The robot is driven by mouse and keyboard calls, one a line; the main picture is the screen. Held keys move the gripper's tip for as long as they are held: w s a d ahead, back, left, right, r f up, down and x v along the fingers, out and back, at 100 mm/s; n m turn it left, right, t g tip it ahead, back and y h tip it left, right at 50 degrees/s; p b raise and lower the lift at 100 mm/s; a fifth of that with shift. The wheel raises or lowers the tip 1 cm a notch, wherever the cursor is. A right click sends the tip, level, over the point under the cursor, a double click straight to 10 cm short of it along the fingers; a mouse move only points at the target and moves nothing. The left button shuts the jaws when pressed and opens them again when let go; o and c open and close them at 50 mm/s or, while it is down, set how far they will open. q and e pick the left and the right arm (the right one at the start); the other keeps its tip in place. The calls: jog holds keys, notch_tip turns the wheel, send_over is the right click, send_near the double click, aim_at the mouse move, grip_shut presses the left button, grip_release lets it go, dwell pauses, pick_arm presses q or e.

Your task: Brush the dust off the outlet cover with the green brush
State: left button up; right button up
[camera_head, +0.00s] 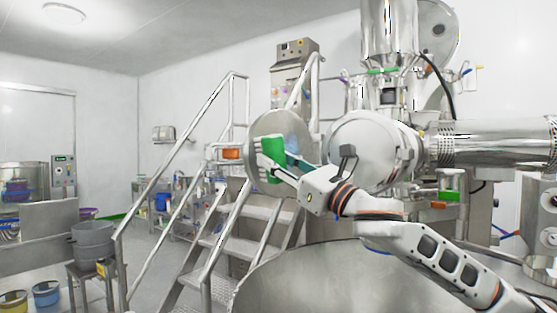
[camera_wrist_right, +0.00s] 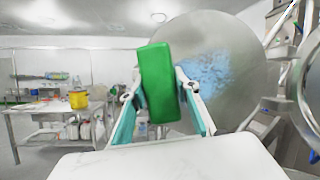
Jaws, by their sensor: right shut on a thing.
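The outlet cover (camera_head: 292,125) is a round, shiny metal disc in the middle of the head view. It fills the upper right of the right wrist view (camera_wrist_right: 222,40), with a patch of bluish dust (camera_wrist_right: 215,72) on its face. My right gripper (camera_head: 273,168) is shut on the green brush (camera_head: 274,152), a green block in front of the cover. The brush (camera_wrist_right: 159,85) stands nearly upright between the fingers and hides part of the cover's left side. I cannot tell whether it touches the cover. My left gripper is not in view.
Metal stairs with handrails (camera_head: 213,240) stand behind and left of my right arm. A large steel vessel (camera_head: 320,285) lies below it. Steel pipework and a wide cylinder (camera_head: 505,143) are at the right. A grey bucket (camera_head: 93,240) sits on a stand at the left.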

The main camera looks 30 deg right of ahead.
jog(key=shift+d, duration=0.1)
